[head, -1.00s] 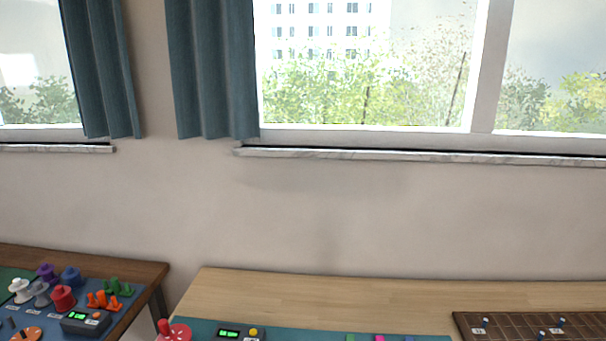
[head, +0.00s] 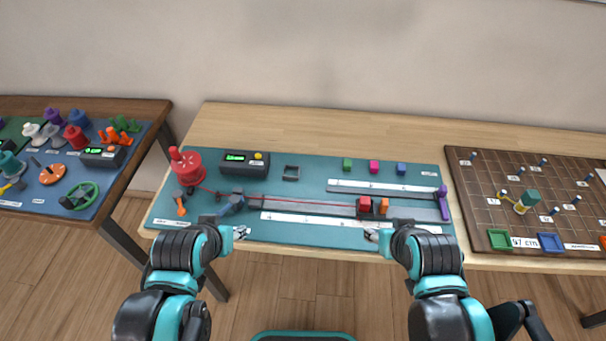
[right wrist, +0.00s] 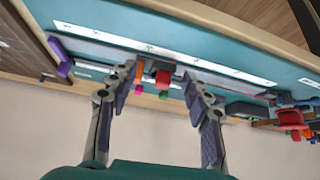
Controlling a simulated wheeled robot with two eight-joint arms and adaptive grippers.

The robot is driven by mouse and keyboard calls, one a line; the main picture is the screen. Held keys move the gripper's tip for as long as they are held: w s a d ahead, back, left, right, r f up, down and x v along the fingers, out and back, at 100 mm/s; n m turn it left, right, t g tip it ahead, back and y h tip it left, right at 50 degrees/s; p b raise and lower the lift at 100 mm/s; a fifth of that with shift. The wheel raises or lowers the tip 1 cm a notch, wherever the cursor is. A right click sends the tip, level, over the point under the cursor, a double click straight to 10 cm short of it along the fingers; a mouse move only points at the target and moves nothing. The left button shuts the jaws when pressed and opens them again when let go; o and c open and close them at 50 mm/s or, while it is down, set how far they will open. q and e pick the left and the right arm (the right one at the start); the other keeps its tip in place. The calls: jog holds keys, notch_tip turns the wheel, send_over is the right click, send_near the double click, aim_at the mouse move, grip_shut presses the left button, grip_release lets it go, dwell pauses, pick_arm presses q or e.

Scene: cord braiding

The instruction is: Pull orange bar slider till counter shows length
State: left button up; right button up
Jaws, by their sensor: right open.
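The orange bar slider (head: 384,206) stands on the grey rail of the teal mat, right beside a red block (head: 364,206). The right wrist view also shows the orange slider (right wrist: 139,70) and red block (right wrist: 162,78). My right gripper (head: 374,235) is in front of them near the mat's front edge; in the wrist view its open fingers (right wrist: 160,82) appear either side of both blocks, holding nothing. The counter (head: 245,163) is a dark box with a green display, too small to read. My left gripper (head: 240,233) is at the mat's front left; its fingers are unclear.
A red spool (head: 185,164) stands at the mat's left, with a thin red cord running right. A purple post (head: 442,203) stands at the rail's right end. Green, magenta and blue cubes sit behind. A brown pegboard (head: 480,205) lies right; another table is left.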

jog(key=shift+c, duration=0.7)
notch_tip(320, 180, up, 2)
jog(key=m+g+p, duration=0.7)
jog(key=m+p, duration=0.4)
jog(key=m, duration=0.7)
send_over(386, 201)
jog(key=shift+s+a, duration=0.15)
jog(key=shift+s, duration=0.15)
jog(key=shift+w+f+m+p, duration=0.25)
jog(key=shift+f+m+p, duration=0.05)
jog(key=shift+f+m, duration=0.15)
notch_tip(386, 201, down, 8)
jog(key=b, duration=0.3)
jog(key=shift+r, duration=0.1)
